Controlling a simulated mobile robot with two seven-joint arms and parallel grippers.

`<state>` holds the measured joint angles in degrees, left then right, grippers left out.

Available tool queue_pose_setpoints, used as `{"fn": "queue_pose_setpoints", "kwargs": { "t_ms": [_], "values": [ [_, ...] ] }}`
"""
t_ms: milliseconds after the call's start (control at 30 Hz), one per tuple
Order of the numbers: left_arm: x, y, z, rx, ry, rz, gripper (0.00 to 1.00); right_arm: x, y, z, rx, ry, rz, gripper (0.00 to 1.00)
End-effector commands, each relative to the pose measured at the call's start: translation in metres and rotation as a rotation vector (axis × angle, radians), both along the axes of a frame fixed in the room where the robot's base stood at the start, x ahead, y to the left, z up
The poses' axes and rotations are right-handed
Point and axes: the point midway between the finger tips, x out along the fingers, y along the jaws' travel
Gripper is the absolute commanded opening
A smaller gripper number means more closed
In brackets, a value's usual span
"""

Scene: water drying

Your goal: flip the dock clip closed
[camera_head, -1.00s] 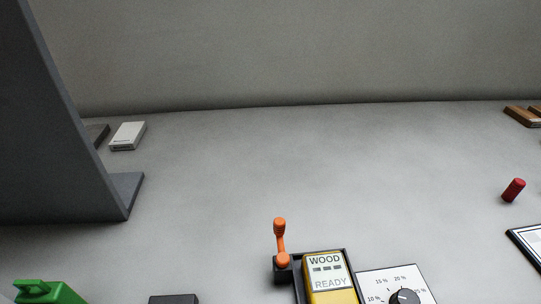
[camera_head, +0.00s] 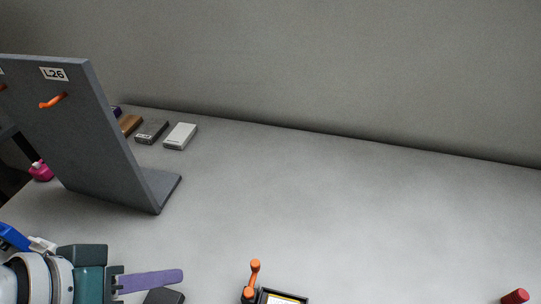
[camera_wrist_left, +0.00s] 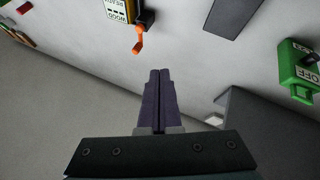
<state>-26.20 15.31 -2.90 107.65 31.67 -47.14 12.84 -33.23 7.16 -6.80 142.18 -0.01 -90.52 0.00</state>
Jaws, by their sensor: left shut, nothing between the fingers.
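The dock clip is an orange lever (camera_head: 254,274) standing up at the bottom of the head view, at the left side of the dock (camera_head: 284,297). The dock's lower part is cut off there. In the left wrist view the orange clip (camera_wrist_left: 138,40) sticks out beside the yellow meter (camera_wrist_left: 118,12) marked WOOD, ahead of the fingertips. My left gripper (camera_head: 182,275) is shut and empty, to the left of the clip and apart from it. Its purple fingers (camera_wrist_left: 159,76) lie together in the wrist view. My right gripper is not in view.
A grey upright panel (camera_head: 95,140) with orange hooks stands at the left. Several small blocks, one white (camera_head: 181,136), lie behind it. A dark block (camera_head: 163,296) is near my left fingers. A green device (camera_wrist_left: 298,68) shows at the wrist view's right. The table's middle is clear.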

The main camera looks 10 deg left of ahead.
Motion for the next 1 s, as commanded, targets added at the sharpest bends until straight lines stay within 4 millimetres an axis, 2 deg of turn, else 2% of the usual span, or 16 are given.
{"fn": "queue_pose_setpoints", "kwargs": {
  "t_ms": [167, 333, 767, 1000],
  "values": [
    [0.0, 0.0, -0.001, 0.002, 0.0, -0.001, 0.0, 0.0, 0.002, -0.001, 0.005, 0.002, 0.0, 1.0],
    [0.007, -0.004, -0.013, 0.002, 0.0, -0.001, 0.0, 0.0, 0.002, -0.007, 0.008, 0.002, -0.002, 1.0],
    [0.052, -0.032, -0.084, 0.001, 0.0, -0.003, 0.0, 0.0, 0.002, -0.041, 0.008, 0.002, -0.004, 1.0],
    [0.063, -0.062, -0.08, 0.001, 0.0, -0.003, 0.0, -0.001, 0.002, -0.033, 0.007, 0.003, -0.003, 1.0]
  ]
}}
